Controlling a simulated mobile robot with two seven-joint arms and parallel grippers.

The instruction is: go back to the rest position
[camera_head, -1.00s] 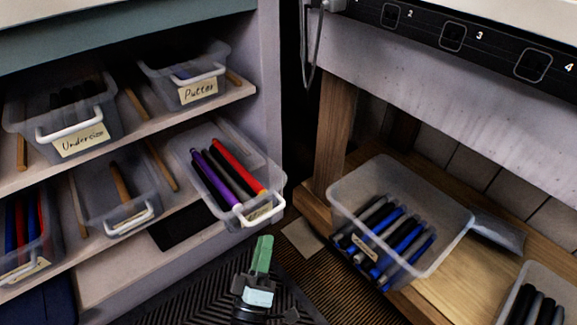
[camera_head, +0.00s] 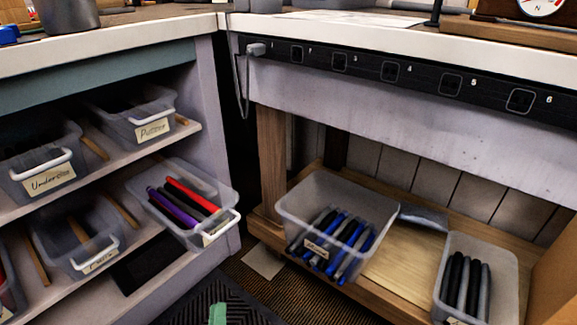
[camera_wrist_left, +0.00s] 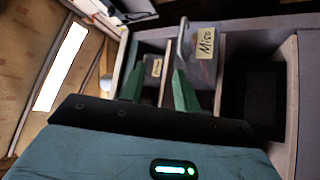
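My left gripper (camera_head: 218,314) shows only as a green fingertip at the bottom edge of the head view, low over the dark mat. In the left wrist view, its two green fingers (camera_wrist_left: 158,90) stand apart with nothing held between them. Behind them are shelf compartments and a clear bin with a "Misc" label (camera_wrist_left: 205,42). My right gripper is in neither view.
A clear bin with purple, black and red grips (camera_head: 215,228) sticks out past the shelf edge. The "Putter" (camera_head: 153,130) and "Undersize" (camera_head: 50,180) bins sit on the upper shelf. A bin of blue and black grips (camera_head: 400,222) stands under the workbench (camera_head: 400,125).

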